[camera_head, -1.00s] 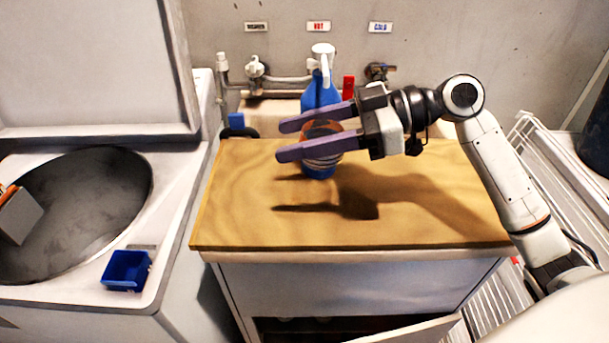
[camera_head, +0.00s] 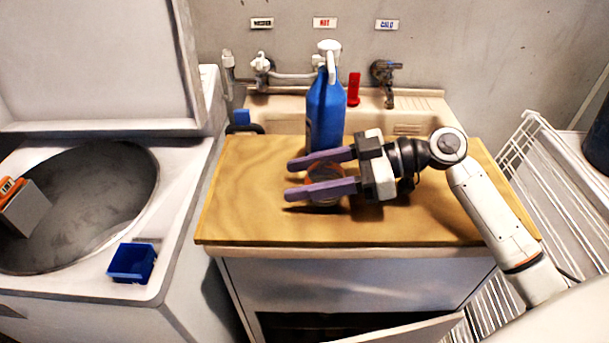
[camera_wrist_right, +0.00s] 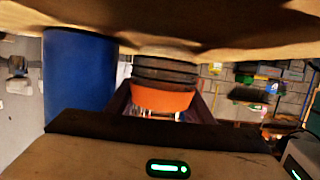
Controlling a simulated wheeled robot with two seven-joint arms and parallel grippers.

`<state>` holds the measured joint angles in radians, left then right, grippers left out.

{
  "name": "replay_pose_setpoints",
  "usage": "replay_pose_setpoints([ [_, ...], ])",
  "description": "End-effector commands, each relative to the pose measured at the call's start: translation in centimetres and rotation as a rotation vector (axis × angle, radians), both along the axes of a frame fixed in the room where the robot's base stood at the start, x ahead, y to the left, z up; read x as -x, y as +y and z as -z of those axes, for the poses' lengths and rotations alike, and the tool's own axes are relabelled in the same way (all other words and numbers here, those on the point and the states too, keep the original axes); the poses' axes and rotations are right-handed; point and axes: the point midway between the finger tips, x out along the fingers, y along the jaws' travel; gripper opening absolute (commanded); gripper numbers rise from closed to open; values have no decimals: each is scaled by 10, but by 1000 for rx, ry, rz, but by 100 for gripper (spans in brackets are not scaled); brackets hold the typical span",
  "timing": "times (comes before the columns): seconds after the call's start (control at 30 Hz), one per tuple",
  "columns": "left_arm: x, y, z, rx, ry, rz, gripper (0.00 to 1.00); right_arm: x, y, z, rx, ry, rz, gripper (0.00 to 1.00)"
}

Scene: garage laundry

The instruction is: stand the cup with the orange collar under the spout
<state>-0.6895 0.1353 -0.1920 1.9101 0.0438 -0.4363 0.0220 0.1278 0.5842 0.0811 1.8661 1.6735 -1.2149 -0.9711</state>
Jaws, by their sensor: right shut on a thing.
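The cup with the orange collar (camera_head: 324,172) is between the fingers of my right gripper (camera_head: 322,174), which is shut on it. The cup is over the wooden board, in front of the blue bottle. In the right wrist view the orange collar (camera_wrist_right: 163,101) shows with dark bands beside it, close to the board; I cannot tell if the cup touches it. The blue bottle (camera_head: 325,110) stands upright with a white top and spout (camera_head: 329,55) above and behind the cup. It also shows in the wrist view (camera_wrist_right: 80,80). My left gripper is not in view.
The wooden board (camera_head: 250,215) has free room left and right of the cup. Behind it is a sink (camera_head: 420,112) with taps (camera_head: 388,80) and a red object (camera_head: 353,88). An open washer drum (camera_head: 90,215) and a blue box (camera_head: 131,262) are left; a wire rack (camera_head: 560,190) is right.

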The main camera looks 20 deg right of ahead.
Motion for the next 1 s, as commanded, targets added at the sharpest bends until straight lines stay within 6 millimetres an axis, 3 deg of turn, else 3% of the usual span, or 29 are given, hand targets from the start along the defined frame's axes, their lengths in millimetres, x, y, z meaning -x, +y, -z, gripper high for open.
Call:
replay_pose_setpoints([
  [0.1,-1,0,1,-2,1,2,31,0,0,1,0,0,0,55],
  [0.43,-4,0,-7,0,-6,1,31,0,0,-4,0,0,0,55],
  [0.57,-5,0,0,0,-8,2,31,8,-17,-4,3,1,2,55],
  [1.0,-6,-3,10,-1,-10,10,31,44,-91,-30,2,0,1,55],
])
